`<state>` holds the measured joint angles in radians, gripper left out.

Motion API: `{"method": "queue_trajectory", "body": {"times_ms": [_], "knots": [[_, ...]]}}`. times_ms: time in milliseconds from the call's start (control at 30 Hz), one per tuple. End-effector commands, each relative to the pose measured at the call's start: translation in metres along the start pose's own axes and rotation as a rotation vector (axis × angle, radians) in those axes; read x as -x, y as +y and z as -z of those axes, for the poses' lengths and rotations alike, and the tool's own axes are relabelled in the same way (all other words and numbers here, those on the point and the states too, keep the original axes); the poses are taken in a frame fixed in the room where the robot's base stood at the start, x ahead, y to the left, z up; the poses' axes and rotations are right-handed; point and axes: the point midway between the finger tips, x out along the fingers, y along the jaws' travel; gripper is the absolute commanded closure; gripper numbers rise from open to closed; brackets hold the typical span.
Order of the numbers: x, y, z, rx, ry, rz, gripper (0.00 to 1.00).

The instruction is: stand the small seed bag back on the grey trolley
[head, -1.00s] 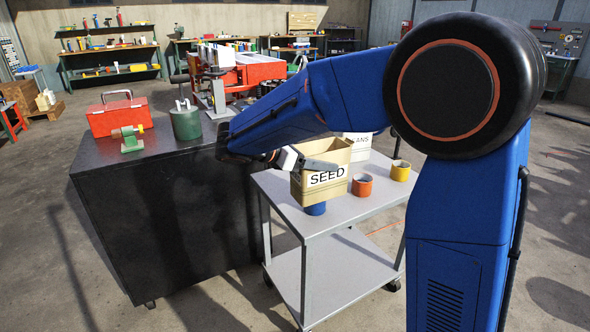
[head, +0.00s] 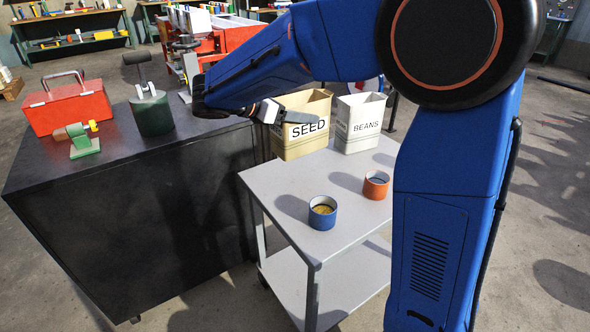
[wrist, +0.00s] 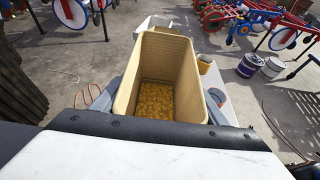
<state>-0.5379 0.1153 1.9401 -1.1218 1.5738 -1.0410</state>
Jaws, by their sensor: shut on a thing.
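The small seed bag (head: 300,138) is a tan, open-topped bag marked SEED. It is upright at the grey trolley's back left edge, left of the white BEANS bag (head: 358,125). My gripper (head: 305,113) is shut on its upper part, one finger showing across the front. In the wrist view the bag (wrist: 165,60) stands between my fingers with yellow grains at its bottom. The grey trolley (head: 345,207) has a flat top. I cannot tell whether the bag's base touches it.
A blue cup (head: 322,218) and an orange cup (head: 376,188) stand on the trolley. The trolley top's front left is clear.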

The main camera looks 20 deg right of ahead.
Motion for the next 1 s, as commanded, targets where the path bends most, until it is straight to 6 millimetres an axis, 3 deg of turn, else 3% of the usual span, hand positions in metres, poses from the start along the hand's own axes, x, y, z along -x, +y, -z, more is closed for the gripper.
{"method": "queue_trajectory", "body": {"times_ms": [400,800,1000], "knots": [[-0.001,0.0,0.002,-0.001,-0.001,-0.001,0.96],[-0.018,0.0,0.043,0.001,-0.001,0.0,0.96],[-0.022,0.0,0.052,-0.001,-0.002,0.0,0.96]]}}
